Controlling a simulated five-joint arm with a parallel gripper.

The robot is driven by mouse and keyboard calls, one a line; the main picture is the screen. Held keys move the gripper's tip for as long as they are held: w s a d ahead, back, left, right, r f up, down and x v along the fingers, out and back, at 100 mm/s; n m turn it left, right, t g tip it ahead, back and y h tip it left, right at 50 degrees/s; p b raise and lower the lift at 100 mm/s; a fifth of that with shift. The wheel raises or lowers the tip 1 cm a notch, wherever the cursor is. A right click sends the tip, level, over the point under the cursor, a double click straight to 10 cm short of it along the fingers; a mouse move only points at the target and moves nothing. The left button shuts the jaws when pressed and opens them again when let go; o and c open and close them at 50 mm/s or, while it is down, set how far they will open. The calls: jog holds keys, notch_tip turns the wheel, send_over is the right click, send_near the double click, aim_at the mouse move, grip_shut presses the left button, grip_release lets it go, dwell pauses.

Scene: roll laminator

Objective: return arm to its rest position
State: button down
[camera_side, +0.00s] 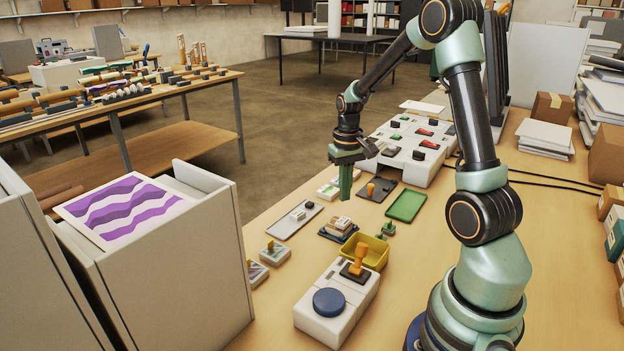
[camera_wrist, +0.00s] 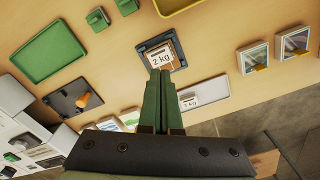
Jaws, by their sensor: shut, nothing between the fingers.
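My gripper (camera_side: 345,195) hangs above the table in the side view, with its green fingers pointing down. In the wrist view the two green fingers of my gripper (camera_wrist: 160,78) lie side by side, shut, with nothing between them. Their tips overlap the lower edge of a block marked 2 kg (camera_wrist: 161,56) on a dark base. In the side view that block (camera_side: 339,225) sits on the table below the fingertips, apart from them. My arm is bent, reaching out over the table from its base at the lower right.
A white machine (camera_side: 408,158) with dark and red knobs stands behind my gripper. A control box (camera_side: 318,322) with a blue button and orange lever is in front. A yellow tray (camera_side: 376,257), green tray (camera_side: 406,206) and grey tray (camera_side: 290,223) lie around. A tall grey box (camera_side: 195,260) stands left.

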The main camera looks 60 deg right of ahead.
jog(key=s+a+r+n+t, duration=0.2)
jog(key=s+a+r+n, duration=0.1)
jog(key=a+r, duration=0.4)
jog(key=s+a+r+n+t, duration=0.2)
jog(key=a+r, duration=0.5)
jog(key=a, duration=0.7)
jog(key=shift+s+r+n+t, duration=0.3)
jog(key=shift+s+n+t, duration=0.15)
jog(key=shift+t, duration=0.35)
